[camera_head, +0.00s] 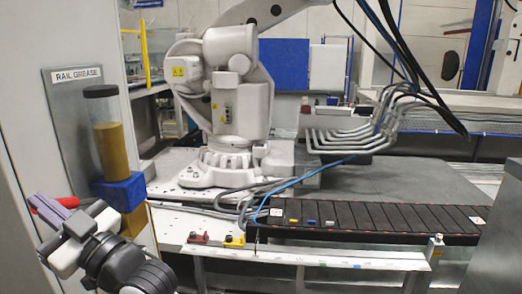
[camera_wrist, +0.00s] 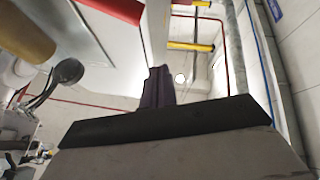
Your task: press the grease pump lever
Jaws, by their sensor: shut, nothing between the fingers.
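The grease pump stands at the left in the head view, on a grey panel labelled RAIL GREASE (camera_head: 77,75). It has a clear cylinder of brown grease (camera_head: 112,150) above a blue block (camera_head: 119,192). A red piece, apparently the lever (camera_head: 33,203), shows at the far left, partly hidden by my gripper. My gripper (camera_head: 52,207) has purple fingers and is shut and empty. It overlaps the red piece in the picture; I cannot tell whether they touch. The shut fingers also show in the wrist view (camera_wrist: 158,88), pointing upward in the picture.
A white robot arm (camera_head: 232,115) stands on a base plate behind the pump. A dark segmented track (camera_head: 380,217) runs to the right, with red and yellow blocks (camera_head: 234,240) at its near left end. A white cabinet edge (camera_head: 20,130) borders the far left.

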